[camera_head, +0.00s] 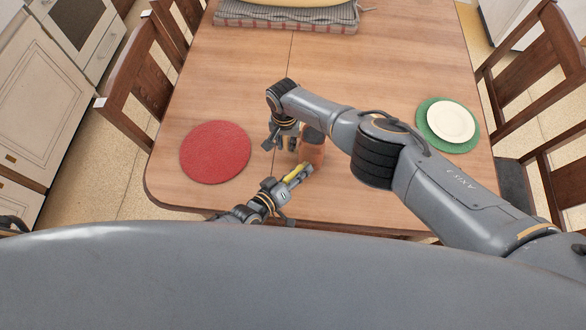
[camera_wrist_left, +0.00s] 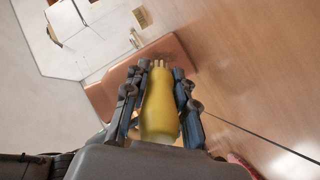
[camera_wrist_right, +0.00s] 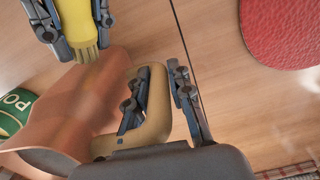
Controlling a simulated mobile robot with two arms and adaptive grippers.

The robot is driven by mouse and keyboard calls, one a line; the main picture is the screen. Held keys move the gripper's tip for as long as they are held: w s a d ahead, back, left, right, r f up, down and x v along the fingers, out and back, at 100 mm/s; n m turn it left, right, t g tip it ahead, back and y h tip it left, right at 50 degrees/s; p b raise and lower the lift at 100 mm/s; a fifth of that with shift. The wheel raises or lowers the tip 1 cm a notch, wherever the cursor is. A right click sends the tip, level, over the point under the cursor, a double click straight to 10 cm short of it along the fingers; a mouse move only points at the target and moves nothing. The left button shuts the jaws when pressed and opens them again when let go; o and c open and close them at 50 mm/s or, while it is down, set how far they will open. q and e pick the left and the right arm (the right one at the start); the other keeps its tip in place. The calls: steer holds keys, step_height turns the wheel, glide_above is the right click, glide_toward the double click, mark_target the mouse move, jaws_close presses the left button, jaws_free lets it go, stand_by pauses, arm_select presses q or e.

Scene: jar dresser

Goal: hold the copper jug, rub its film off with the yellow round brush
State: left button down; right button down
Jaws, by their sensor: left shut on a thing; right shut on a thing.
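The copper jug (camera_head: 314,148) is over the table just right of my right gripper (camera_head: 283,140). In the right wrist view the jug (camera_wrist_right: 75,112) lies tilted, and my right gripper (camera_wrist_right: 160,100) is shut on its tan handle (camera_wrist_right: 156,122). My left gripper (camera_head: 283,189) is shut on the yellow round brush (camera_head: 297,173). In the left wrist view the brush (camera_wrist_left: 160,108) points its bristles at the jug's wall (camera_wrist_left: 110,85). A dark speckled patch of film (camera_wrist_left: 168,57) shows by the bristle tips. I cannot tell if they touch.
A red round mat (camera_head: 215,152) lies left of the grippers. A white plate (camera_head: 451,122) on a green mat (camera_head: 423,118) is at the right. A grey cushion-like thing (camera_head: 285,17) lies at the far edge. Wooden chairs flank the table.

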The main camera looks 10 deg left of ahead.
arm_select(q)
steer(key=shift+s+d, duration=0.2)
steer(key=shift+d, duration=2.15)
arm_select(e)
steer(key=shift+s+a, duration=0.1)
arm_select(q)
steer(key=shift+f, duration=0.5)
steer(key=shift+w+a+f, duration=0.1)
steer(key=shift+w+a, duration=0.05)
steer(key=shift+a, duration=1.7)
steer(key=shift+w+a+f, duration=0.1)
steer(key=shift+a, duration=1.75)
steer(key=shift+d, duration=0.1)
steer(key=shift+s+a, duration=0.15)
steer(key=shift+s, duration=1.15)
steer(key=shift+s+a, duration=0.1)
steer(key=shift+s, duration=1.15)
arm_select(e)
steer(key=c, duration=1.1)
jaws_free()
